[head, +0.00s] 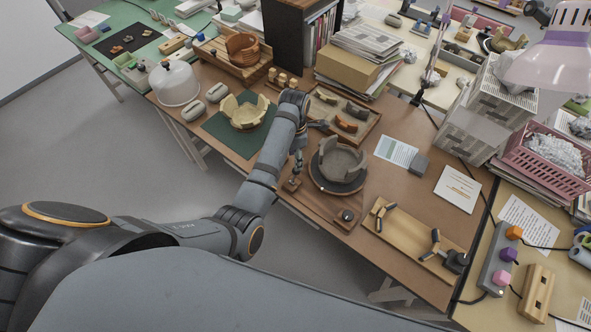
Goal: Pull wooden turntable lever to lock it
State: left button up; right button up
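The turntable (319,183) is a dark round disc on a wooden base (325,204) near the table's front edge. A grey, broken-rimmed bowl (343,166) stands on it. A dark knob (346,215) sits at the base's front right corner. A small wooden piece (292,184), perhaps the lever, shows at the base's left side. My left gripper (297,168) points down just above this piece, left of the bowl. The fingers are small and dark; I cannot tell whether they touch the piece or are closed. My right gripper is out of view.
A green mat (216,125) with a tan broken bowl (247,115) lies to the left. A wooden tray of sherds (366,128) stands behind the turntable. A wooden board with dark clamps (408,236) lies to the right. Papers (396,151) lie beyond the bowl.

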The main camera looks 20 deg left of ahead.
aim_at(295, 175)
pick_arm(q)
notch_tip(295, 175, down, 8)
jog(key=shift+s+d+f, duration=0.15)
grip_shut()
dwell(0.4)
